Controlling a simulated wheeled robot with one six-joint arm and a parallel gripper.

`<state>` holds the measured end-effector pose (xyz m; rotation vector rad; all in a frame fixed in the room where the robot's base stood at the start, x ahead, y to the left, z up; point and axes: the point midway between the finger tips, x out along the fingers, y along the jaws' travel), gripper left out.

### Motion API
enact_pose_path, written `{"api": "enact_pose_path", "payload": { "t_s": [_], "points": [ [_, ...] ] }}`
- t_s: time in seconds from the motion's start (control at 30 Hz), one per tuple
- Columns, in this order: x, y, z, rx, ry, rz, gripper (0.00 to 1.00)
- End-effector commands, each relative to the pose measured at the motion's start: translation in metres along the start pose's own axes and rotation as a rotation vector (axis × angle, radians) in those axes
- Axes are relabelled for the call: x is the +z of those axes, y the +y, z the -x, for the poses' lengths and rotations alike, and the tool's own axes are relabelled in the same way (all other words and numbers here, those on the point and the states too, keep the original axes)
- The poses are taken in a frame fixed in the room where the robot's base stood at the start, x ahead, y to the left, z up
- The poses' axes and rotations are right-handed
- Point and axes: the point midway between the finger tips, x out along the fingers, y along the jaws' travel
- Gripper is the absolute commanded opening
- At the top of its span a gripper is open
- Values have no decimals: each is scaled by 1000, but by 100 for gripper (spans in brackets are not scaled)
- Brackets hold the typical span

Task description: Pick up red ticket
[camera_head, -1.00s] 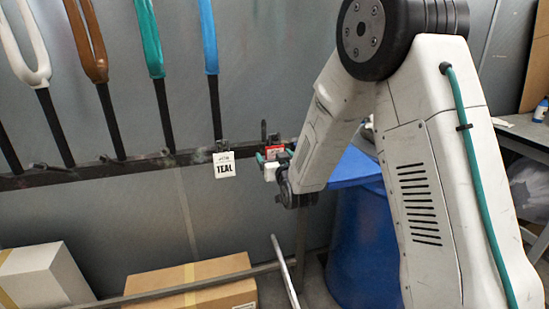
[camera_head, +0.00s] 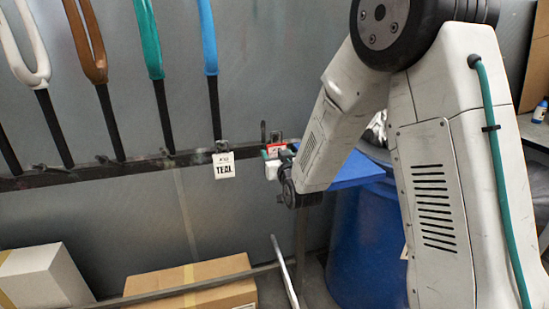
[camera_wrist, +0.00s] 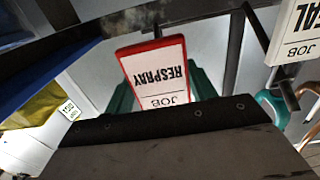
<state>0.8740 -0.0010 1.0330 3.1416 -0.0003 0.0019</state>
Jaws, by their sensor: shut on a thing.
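The red ticket (camera_head: 275,149) is a small red-bordered card by the right end of the dark rail. In the wrist view it is a white card reading JOB RESPRAY (camera_wrist: 158,75), upside down, with red along its edge. My gripper (camera_head: 276,160) is at the ticket and shut on it, with a green finger showing on each side of the card in the wrist view. The ticket's lower part is partly hidden by my gripper in the head view. I cannot tell whether the ticket still touches its hook.
A white TEAL tag (camera_head: 224,165) hangs on the rail (camera_head: 130,166) just left of my gripper. Several painted forks, including a blue one (camera_head: 208,40), stand along it. A blue bin (camera_head: 358,240) stands at right, cardboard boxes (camera_head: 190,283) below.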

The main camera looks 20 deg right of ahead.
Motion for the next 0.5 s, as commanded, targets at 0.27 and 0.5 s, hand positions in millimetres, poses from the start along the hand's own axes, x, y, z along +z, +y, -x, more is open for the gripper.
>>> {"api": "enact_pose_path", "payload": {
  "t_s": [0.27, 0.5],
  "points": [
    [-28, 0, 53, -1, 2, 0, 34],
    [-50, 0, 97, -1, 2, 0, 34]
  ]
}}
